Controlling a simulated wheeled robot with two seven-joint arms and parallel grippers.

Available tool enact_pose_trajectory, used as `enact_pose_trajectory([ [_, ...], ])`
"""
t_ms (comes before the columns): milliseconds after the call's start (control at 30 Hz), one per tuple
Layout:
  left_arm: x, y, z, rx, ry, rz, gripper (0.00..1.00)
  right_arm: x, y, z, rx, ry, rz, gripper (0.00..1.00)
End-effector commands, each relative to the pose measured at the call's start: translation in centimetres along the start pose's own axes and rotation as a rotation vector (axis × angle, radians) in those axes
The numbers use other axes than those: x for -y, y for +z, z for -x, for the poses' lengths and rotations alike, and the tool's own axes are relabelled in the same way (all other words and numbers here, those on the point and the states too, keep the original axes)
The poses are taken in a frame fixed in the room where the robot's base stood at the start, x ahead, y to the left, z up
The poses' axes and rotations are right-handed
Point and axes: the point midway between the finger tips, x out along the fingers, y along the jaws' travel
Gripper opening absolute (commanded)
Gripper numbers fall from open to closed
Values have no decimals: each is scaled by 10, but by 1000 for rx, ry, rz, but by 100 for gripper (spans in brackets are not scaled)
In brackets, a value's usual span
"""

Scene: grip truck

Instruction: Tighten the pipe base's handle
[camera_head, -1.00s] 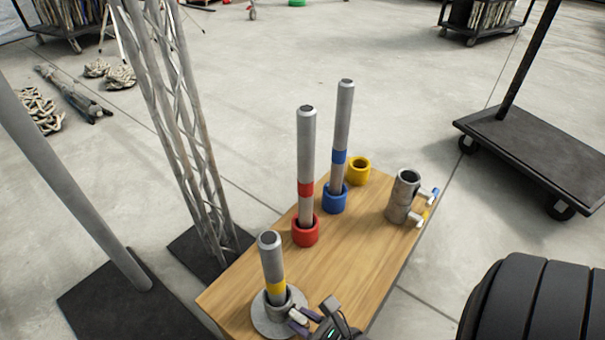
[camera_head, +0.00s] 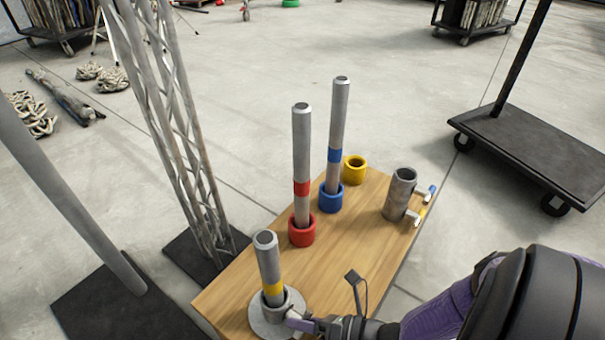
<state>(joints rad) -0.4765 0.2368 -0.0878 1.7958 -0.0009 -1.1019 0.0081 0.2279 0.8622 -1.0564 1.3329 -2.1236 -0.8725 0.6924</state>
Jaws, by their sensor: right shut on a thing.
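The pipe base (camera_head: 264,323) is a round grey metal flange with a short collar at the near end of the wooden table. A short grey pipe (camera_head: 267,256) with a yellow band stands upright in its collar. The base's handle (camera_head: 293,317) is a small pale piece sticking out from the collar's right side. My right gripper (camera_head: 304,324) reaches in from the right and is shut on the handle; its fingers hide part of it. My left gripper is not in view.
The wooden table (camera_head: 350,245) also bears a red cup (camera_head: 302,231) and a blue cup (camera_head: 330,201) with tall pipes, an empty yellow cup (camera_head: 355,169) and a grey coupler (camera_head: 399,195). A lattice truss (camera_head: 172,140) stands left. A black cart (camera_head: 540,150) stands right.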

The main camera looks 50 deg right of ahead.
Motion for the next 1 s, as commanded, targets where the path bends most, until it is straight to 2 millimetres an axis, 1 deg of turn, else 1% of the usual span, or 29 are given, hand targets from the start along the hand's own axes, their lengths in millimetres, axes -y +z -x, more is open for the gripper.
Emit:
enact_pose_trajectory([
  [300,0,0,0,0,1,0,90,1,0,-1,1,110,-264,0],
  [500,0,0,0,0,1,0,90,1,0,0,2,169,-409,0],
  [733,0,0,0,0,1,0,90,1,0,0,2,218,-529,0],
  [1000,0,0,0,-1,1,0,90,1,0,0,3,245,-598,0],
])
